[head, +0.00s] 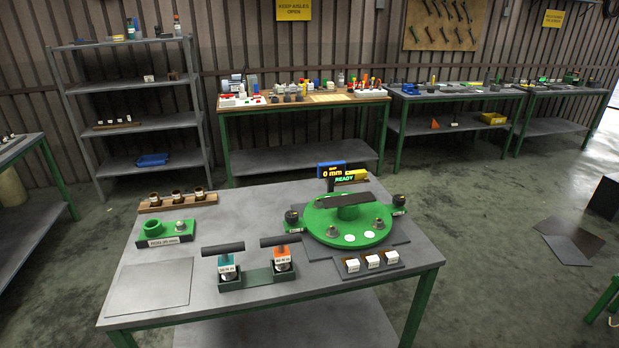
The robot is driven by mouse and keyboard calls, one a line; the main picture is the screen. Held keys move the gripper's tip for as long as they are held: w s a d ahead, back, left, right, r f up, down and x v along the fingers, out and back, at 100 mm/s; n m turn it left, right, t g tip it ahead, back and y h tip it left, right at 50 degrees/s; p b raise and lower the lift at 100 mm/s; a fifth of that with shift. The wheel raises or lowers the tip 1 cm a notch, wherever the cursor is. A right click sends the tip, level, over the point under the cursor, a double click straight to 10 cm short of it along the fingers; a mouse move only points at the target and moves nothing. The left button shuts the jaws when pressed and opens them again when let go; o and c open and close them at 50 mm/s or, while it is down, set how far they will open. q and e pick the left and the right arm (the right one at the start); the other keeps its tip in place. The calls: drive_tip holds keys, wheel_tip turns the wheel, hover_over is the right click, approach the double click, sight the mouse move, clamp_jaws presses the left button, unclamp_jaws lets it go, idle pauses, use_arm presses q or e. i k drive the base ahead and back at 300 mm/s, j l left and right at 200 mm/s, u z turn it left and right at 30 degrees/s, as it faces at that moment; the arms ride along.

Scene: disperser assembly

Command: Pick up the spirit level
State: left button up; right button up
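On the near table, a small yellow bar (354,175) lies behind the green round fixture, partly hidden by a readout that shows "0 mm" and "READY" (333,172). It may be the spirit level, but it is too small to be sure. A long dark bar (368,199) rests across the raised hub of the green disc (325,229). Neither of my grippers shows in the head view.
The near table (222,204) also bears a stand with two black-handled tools (257,279), a tray of white blocks (352,274), a green block fixture (166,231) and a wooden cup rack (207,199). A flat grey plate (150,287) lies front left. Benches and shelves stand behind.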

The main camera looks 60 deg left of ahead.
sight(352, 175)
drive_tip(key=u, duration=1.9)
drive_tip(key=i+l+z, duration=0.65)
drive_tip(key=z, duration=0.15)
drive_tip(key=i+l+z, duration=0.25)
drive_tip(key=z, duration=0.15)
drive_tip(key=i+l+z, duration=0.1)
drive_tip(key=i, duration=0.7)
drive_tip(key=i+l, duration=0.2)
drive_tip(key=i, duration=0.65)
drive_tip(key=i+u, duration=0.3)
drive_tip(key=u, duration=0.15)
drive_tip(key=i+l+u, duration=0.2)
drive_tip(key=u, duration=0.25)
drive_tip(key=i+l+u, duration=0.25)
drive_tip(key=u, duration=0.2)
drive_tip(key=i+u, duration=0.15)
drive_tip(key=u, duration=0.25)
drive_tip(key=i+l+u, duration=0.1)
drive_tip(key=u, duration=0.3)
drive_tip(key=i+l+u, duration=0.1)
drive_tip(key=l+u, duration=0.25)
drive_tip(key=i+l+u, duration=0.1)
drive_tip(key=u, duration=0.3)
drive_tip(key=i+l+u, duration=0.15)
drive_tip(key=u, duration=0.3)
drive_tip(key=l+u, duration=0.25)
drive_tip(key=u, duration=0.2)
drive_tip(key=i+l+u, duration=0.1)
drive_tip(key=l+u, duration=0.15)
drive_tip(key=u, duration=0.25)
